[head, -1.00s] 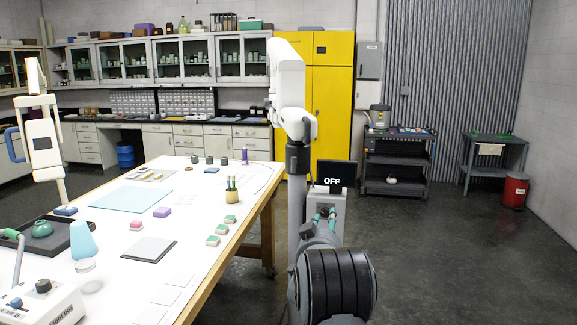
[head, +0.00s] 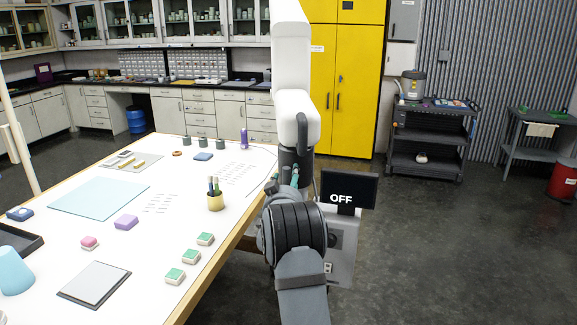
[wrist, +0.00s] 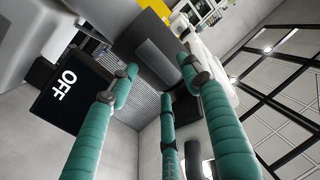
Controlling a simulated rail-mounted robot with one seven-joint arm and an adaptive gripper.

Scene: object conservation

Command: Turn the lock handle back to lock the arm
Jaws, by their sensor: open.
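The white jointed arm (head: 292,60) stands upright beside the table in the head view, above a dark collar. A dark oval loop (head: 302,132) shows on its lower white section; I cannot tell if this is the lock handle. In the wrist view the white arm (wrist: 214,62) is at upper right. A dark grey block (wrist: 150,62) lies beyond my open gripper (wrist: 158,78), whose teal fingers spread around its near end. Contact cannot be told. In the head view my gripper (head: 293,178) is mostly hidden behind my own wrist, near the collar.
A grey unit with a black "OFF" screen (head: 347,192) stands just right of the collar; the screen also shows close at left in the wrist view (wrist: 68,95). The white table (head: 125,255) with small items is at left.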

